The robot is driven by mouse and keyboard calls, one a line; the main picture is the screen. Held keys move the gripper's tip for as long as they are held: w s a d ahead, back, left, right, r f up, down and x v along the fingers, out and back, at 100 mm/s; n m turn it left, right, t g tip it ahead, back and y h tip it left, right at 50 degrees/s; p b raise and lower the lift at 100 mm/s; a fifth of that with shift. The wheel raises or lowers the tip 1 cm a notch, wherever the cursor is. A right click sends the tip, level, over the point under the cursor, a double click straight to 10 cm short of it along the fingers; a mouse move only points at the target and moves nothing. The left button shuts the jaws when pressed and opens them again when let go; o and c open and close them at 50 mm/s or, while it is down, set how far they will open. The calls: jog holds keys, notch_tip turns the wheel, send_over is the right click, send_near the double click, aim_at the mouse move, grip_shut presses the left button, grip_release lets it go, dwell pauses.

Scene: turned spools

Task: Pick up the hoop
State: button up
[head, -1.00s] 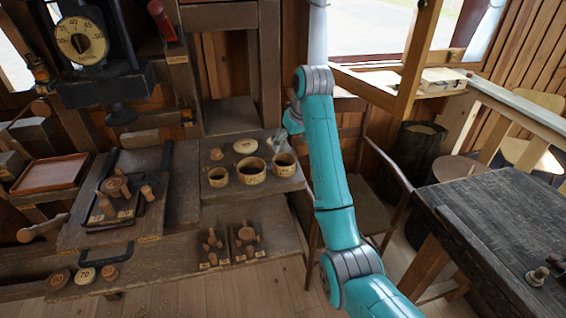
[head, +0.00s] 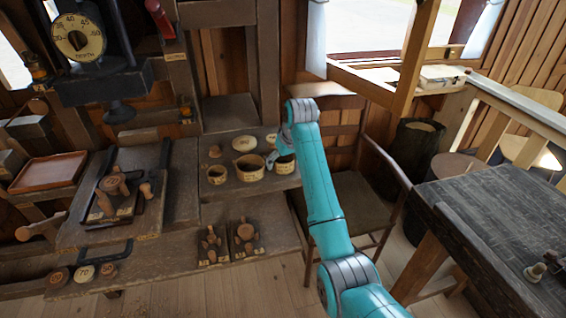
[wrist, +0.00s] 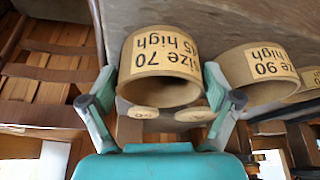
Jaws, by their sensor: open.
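Three pale wooden hoops with paper labels stand in a row on a wooden shelf. In the wrist view, the nearest hoop (wrist: 160,70), labelled size 70, 45 high, appears upside down between the two teal fingers of my gripper (wrist: 160,88). The fingers are spread apart, one on each side of it; I cannot tell whether they touch it. In the head view this seems to be the right-hand hoop (head: 286,168), partly covered by my arm. The size 90 hoop (wrist: 258,75) is beside it. The left hoop (head: 217,175) is smaller.
Pale discs (head: 244,143) lie behind the hoops. Trays with wooden spools (head: 212,243) stand on the lower level. A chair (head: 350,205) is right of the shelf, and a dark table (head: 480,200) stands farther right.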

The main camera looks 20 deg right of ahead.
jog(key=c, duration=0.5)
jog(key=shift+c, duration=0.2)
